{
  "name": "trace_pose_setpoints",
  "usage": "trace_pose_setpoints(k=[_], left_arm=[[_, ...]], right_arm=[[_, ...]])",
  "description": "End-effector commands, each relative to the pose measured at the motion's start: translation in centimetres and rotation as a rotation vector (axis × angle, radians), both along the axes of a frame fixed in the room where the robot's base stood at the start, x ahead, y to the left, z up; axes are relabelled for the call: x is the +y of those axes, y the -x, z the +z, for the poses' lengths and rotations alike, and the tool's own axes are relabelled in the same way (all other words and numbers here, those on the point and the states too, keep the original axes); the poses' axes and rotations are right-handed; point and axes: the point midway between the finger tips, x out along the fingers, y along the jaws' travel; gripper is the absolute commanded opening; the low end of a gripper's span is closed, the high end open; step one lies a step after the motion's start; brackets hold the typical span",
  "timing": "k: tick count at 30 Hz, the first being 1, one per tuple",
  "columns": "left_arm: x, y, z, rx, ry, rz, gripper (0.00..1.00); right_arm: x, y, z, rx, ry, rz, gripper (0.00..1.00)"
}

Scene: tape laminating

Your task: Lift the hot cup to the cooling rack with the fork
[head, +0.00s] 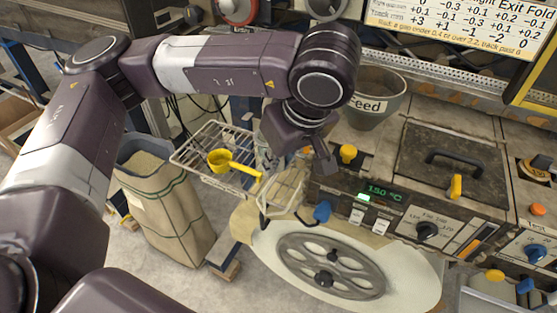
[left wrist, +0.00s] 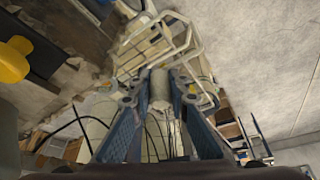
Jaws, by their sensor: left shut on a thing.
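My left gripper (head: 300,150) hangs in the middle of the head view, beside the heated machine. In the left wrist view, its blue-padded fingers (left wrist: 158,88) are shut on the pale round handle of a wire-framed tool, which I take as the fork (left wrist: 160,72). The fork's pale wire frame (head: 285,192) shows below the gripper in the head view. The cooling rack, a wire shelf (head: 203,137), lies left of the gripper. I cannot make out the hot cup clearly. My right gripper is not in view.
A yellow scoop (head: 220,160) lies on the wire shelf. A sack (head: 165,205) stands below it. The feed hopper (head: 376,95) and the panel reading 150 °C (head: 383,190) are right of the gripper. A spoked wheel (head: 330,265) is below.

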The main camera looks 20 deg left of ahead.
Motion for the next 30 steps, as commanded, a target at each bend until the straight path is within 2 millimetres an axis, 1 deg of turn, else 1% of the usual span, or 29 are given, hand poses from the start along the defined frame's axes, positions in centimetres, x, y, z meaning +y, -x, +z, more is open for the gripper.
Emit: trace_pose_setpoints(k=[24, 27, 30], left_arm=[[0.0, 0.0, 6.4, -0.001, 0.0, 0.0, 0.0], [0.0, 0.0, 7.0, -0.001, 0.0, 0.0, 0.0], [0.0, 0.0, 7.1, -0.001, -0.001, 0.0, 0.0]], right_arm=[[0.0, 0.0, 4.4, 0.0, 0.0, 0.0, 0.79], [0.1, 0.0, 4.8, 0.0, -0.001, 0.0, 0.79], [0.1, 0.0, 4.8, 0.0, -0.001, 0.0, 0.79]])
